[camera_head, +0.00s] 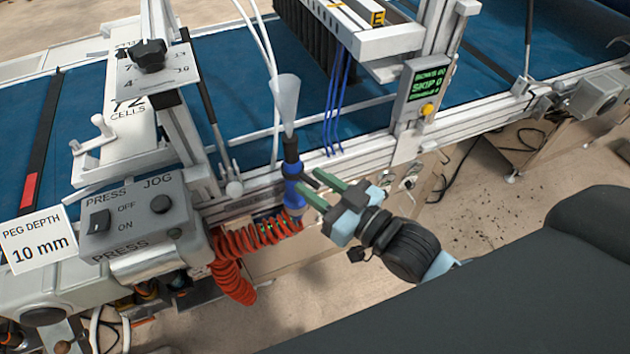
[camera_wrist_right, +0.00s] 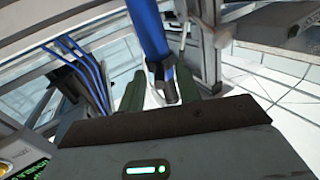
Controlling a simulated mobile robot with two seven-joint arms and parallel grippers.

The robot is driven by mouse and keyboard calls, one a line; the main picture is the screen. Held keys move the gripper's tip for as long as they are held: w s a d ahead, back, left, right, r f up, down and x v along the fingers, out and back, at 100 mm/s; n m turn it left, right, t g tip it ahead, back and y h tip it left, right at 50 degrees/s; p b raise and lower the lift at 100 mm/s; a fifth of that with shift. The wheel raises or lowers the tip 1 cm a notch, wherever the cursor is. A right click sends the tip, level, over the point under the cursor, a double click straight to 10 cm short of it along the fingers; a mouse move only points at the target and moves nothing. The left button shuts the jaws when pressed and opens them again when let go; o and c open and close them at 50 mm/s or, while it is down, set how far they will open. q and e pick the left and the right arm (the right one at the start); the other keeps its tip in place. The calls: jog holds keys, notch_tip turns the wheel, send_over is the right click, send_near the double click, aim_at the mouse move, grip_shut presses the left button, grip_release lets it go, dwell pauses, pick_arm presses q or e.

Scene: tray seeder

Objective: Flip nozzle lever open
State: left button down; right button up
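The nozzle is a blue fitting (camera_head: 291,180) with a black collar and a pale cone (camera_head: 285,100) above it, standing upright at the front rail. In the right wrist view its blue body (camera_wrist_right: 147,28) comes down from the top. A small dark lever (camera_wrist_right: 163,88) juts from it. My right gripper (camera_head: 309,179) is beside the fitting, its two green fingers apart and pointing at it. In the right wrist view the fingers (camera_wrist_right: 159,88) stand on either side of the lever; I cannot tell whether they touch it. My left gripper is not in view.
A coiled orange hose (camera_head: 235,262) hangs below the nozzle. A press and jog switch box (camera_head: 130,218) stands at the left. A green-lit display (camera_head: 430,85) is on a post at the right. Blue tubes (camera_head: 336,105) run down behind the nozzle.

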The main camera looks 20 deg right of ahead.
jog(key=shift+w+a, duration=0.15)
jog(key=shift+w, duration=0.1)
grip_shut()
jog(key=shift+w+d+n+g+y, duration=0.2)
jog(key=shift+n+g+y, duration=0.25)
jog(key=shift+y, duration=0.25)
jog(key=shift+d+n+g+y, duration=0.2)
jog(key=shift+n+g+y, duration=0.15)
jog(key=shift+n+y, duration=0.25)
jog(key=shift+w, duration=0.1)
